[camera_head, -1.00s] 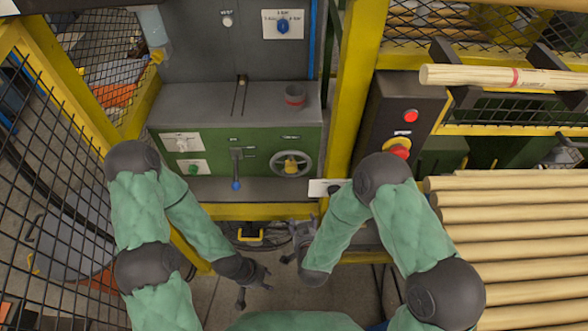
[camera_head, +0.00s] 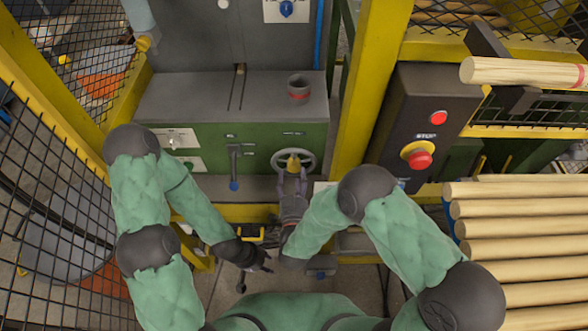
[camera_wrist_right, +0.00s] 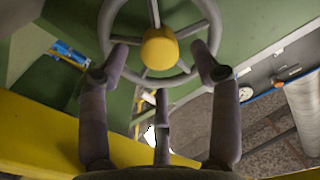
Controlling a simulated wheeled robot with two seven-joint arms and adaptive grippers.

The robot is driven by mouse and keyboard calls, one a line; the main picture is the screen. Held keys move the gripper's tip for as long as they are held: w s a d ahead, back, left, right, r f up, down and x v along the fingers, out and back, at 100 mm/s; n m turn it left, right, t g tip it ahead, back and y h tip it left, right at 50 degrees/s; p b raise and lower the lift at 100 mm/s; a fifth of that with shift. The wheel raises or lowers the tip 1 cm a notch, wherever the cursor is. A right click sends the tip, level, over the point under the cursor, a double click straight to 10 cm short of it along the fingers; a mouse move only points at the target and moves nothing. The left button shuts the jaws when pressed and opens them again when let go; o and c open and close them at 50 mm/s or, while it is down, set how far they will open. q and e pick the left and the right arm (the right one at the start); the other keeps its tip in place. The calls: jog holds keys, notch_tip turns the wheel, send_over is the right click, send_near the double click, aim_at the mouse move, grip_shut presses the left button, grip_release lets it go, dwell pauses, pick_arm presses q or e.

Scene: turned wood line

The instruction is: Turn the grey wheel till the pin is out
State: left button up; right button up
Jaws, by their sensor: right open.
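The grey wheel (camera_head: 312,157), with a yellow hub, is on the green front panel. In the right wrist view the wheel (camera_wrist_right: 213,35) fills the top middle, with its spokes around the yellow hub (camera_wrist_right: 160,47). My right gripper (camera_head: 293,174) is at the wheel's lower side. My left gripper (camera_head: 256,277) hangs open and empty, below and left of the wheel. I cannot make out the pin for sure.
A lever with a blue tip (camera_head: 234,170) stands left of the wheel. A dark cup with a red band (camera_head: 299,88) is on the grey ledge above. A control box with red buttons (camera_head: 420,157) and yellow posts (camera_head: 365,110) are on the right. Pale wooden rods (camera_head: 520,235) lie far right.

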aim_at(294, 169)
jog(key=shift+w+b, duration=0.4)
jog(key=shift+w, duration=1.75)
grip_shut()
